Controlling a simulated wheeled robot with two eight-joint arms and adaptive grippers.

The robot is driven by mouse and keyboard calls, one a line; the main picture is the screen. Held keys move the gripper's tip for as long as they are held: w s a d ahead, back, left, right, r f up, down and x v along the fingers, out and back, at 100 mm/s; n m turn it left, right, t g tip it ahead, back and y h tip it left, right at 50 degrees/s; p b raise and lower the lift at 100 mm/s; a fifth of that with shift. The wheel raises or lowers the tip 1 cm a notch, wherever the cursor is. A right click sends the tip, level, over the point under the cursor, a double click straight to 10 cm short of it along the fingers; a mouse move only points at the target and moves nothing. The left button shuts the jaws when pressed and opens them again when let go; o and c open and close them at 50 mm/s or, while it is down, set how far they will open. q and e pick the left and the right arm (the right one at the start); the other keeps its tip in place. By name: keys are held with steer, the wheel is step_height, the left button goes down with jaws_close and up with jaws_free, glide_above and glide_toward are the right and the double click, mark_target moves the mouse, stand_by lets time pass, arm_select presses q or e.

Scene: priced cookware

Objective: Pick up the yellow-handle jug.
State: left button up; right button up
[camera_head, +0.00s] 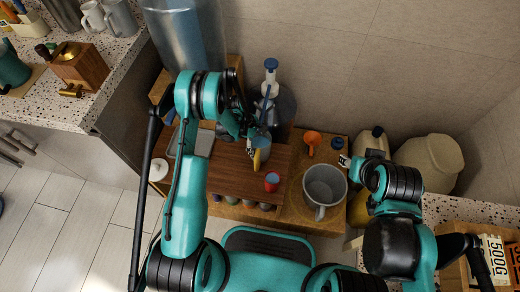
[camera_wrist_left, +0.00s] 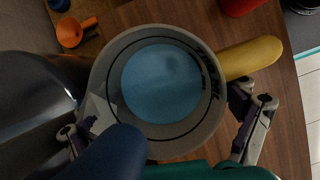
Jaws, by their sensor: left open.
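The yellow-handle jug stands on the brown wooden board, mostly hidden by my left gripper in the head view, where its yellow handle (camera_head: 257,160) shows. In the left wrist view I look down into the round grey jug (camera_wrist_left: 108,68), with a blue inside and its yellow handle (camera_wrist_left: 250,57) pointing right. My left gripper (camera_wrist_left: 165,128) is open, with one finger at the jug's lower left and the other at its lower right, under the handle. Whether they touch it, I cannot tell. My right gripper (camera_head: 347,162) is small and partly hidden by its arm.
A grey pot (camera_head: 325,184) and an orange funnel (camera_head: 312,138) stand right of the board. A blue-topped bottle (camera_head: 270,66) stands behind the jug. A red-topped item (camera_head: 272,181) is in front of it. A large clear container (camera_head: 186,35) stands at the back left.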

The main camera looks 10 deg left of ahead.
arm_select(q)
steer(key=shift+r, duration=0.1)
steer(key=shift+c, duration=0.4)
steer(key=c, duration=1.5)
steer(key=shift+r, duration=0.15)
